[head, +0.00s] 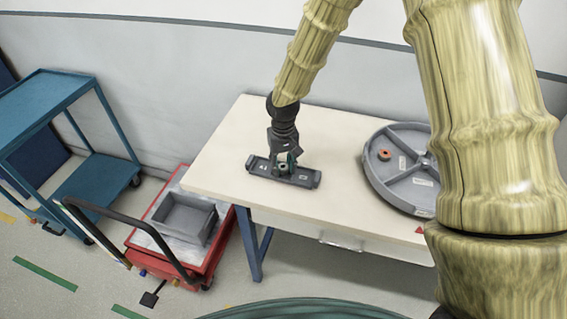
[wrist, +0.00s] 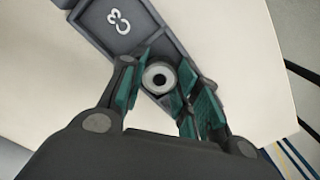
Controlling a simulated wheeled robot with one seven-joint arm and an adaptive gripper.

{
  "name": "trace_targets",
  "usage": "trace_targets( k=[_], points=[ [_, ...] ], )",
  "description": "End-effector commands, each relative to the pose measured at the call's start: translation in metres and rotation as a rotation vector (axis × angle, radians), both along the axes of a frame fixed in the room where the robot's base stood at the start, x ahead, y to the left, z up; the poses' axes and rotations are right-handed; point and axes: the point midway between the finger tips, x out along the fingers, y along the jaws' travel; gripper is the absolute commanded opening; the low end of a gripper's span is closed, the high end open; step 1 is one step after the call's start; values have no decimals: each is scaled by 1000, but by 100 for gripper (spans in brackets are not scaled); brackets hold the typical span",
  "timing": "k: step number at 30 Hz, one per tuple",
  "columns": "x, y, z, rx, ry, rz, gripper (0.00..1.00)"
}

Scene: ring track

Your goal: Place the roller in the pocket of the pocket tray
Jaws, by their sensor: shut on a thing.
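The pocket tray (head: 258,165) looks like the long dark grey tray on the pale table. In the wrist view its surface (wrist: 98,20) carries a C3 mark. My gripper (head: 284,166) points down over the tray's middle. In the wrist view my gripper (wrist: 160,84) has its teal-padded fingers shut on the roller (wrist: 158,68), a pale ring with a dark centre seen end-on. The roller is over or at the tray. I cannot tell whether it touches the tray. The tray part under the roller and fingers is hidden.
A round grey tray (head: 375,186) with spoke-like dividers stands to the right, with an orange ring-shaped piece (head: 384,155) in it. A red cart (head: 222,238) with a grey bin (head: 185,217) stands left of the table (head: 216,173). A blue shelf trolley (head: 75,85) is farther left.

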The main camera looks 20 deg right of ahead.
Motion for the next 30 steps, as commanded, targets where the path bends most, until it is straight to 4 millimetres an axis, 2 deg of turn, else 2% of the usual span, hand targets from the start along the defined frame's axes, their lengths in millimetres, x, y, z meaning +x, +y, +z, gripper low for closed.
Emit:
trace_targets(
  k=[26, 27, 30],
  points=[
    [-7, 1, -24, 0, 12, 2, 2],
    [-7, 1, -24, 0, 13, 2, 34],
    [-7, 2, -24, 0, 13, 2, 52]
  ],
)
